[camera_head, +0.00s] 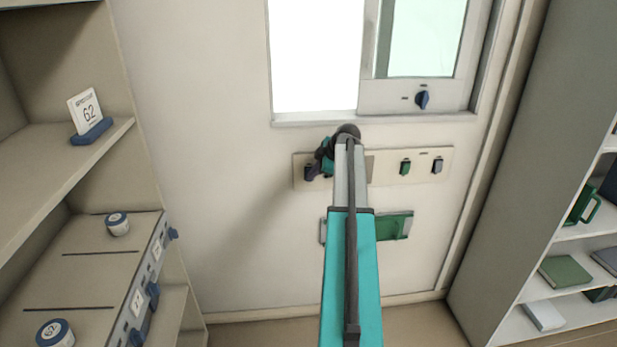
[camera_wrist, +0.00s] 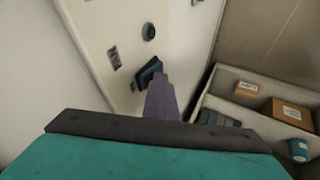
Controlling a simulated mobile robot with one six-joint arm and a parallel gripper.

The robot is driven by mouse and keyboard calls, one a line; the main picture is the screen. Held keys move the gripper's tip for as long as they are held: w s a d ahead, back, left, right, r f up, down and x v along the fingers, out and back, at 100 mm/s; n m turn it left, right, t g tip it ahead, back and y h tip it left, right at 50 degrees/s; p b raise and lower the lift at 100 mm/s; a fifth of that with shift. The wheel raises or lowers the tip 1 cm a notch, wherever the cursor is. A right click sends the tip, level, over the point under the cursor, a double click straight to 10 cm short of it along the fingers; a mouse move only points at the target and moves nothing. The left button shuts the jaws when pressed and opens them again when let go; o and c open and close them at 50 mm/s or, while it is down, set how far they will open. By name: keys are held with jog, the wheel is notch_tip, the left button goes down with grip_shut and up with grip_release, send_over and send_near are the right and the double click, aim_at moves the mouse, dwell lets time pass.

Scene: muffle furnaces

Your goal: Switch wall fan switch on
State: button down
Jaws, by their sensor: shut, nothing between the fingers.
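A pale switch panel (camera_head: 385,168) is on the wall below the window. It carries a dark blue switch (camera_head: 309,173) at its left end, a green switch (camera_head: 405,167) and a grey-blue switch (camera_head: 437,166) at its right. My gripper (camera_head: 318,170) is at the left end of the panel, beside the dark blue switch. In the wrist view my gripper (camera_wrist: 161,78) shows shut and empty, its purple fingertips at a dark blue switch (camera_wrist: 149,70). I cannot tell whether they touch. My arm hides the panel's middle.
A blue knob (camera_head: 422,99) sits on the window frame above the panel. A green holder (camera_head: 396,226) is on the wall below, partly behind my arm. Shelves (camera_head: 85,160) stand at the left, and a bookcase (camera_head: 540,239) stands at the right.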

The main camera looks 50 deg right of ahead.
jog(key=shift+r, duration=0.1)
jog(key=s+a+f+b+v, duration=0.1)
jog(key=a+b+v, duration=0.1)
jog(key=v, duration=1)
jog(key=shift+s, duration=0.3)
